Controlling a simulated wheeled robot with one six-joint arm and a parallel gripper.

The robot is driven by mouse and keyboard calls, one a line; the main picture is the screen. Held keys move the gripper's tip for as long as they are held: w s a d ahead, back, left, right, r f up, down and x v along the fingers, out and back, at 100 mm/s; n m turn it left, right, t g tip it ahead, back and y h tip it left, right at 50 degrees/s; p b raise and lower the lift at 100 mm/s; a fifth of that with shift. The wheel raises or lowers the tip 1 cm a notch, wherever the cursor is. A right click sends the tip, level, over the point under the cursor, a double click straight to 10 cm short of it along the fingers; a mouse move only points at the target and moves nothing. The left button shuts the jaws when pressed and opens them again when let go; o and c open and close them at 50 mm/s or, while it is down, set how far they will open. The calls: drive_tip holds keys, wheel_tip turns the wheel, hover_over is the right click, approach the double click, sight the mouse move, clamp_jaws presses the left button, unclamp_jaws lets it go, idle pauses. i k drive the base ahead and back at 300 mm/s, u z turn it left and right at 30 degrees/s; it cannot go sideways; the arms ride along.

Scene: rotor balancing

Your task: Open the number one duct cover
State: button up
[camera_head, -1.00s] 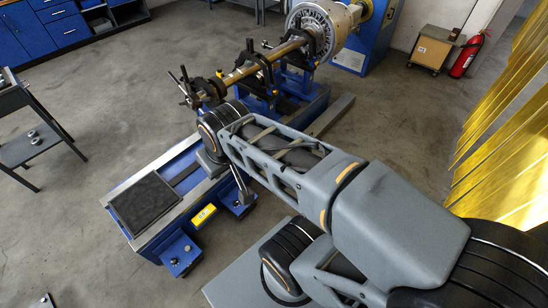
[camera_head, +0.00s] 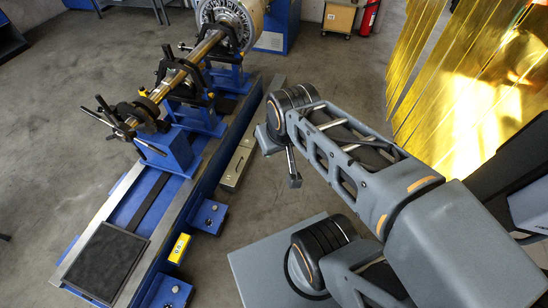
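A long, narrow grey metal strip (camera_head: 238,163) lies on the floor along the right side of the blue balancing machine. Small dark details show on its near part. It may be a duct cover, but I can read no number on it. It lies flat, and I cannot tell any lifted edge. My gripper (camera_head: 294,182) is only partly seen below the wrist, over bare floor to the right of the strip and apart from it in the picture. Its fingers are not clear, and I see nothing held.
The blue balancing machine (camera_head: 126,198) carries a long shaft (camera_head: 180,75) and a rotor (camera_head: 235,22) at the back. Blue foot blocks and a yellow label (camera_head: 179,248) are on its right side. Yellow strip curtains (camera_head: 470,85) hang at right. Floor between is clear.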

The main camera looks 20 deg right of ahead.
sight(237, 163)
drive_tip(key=z, duration=0.5)
drive_tip(key=i, duration=1.5)
drive_tip(key=u, duration=1.3)
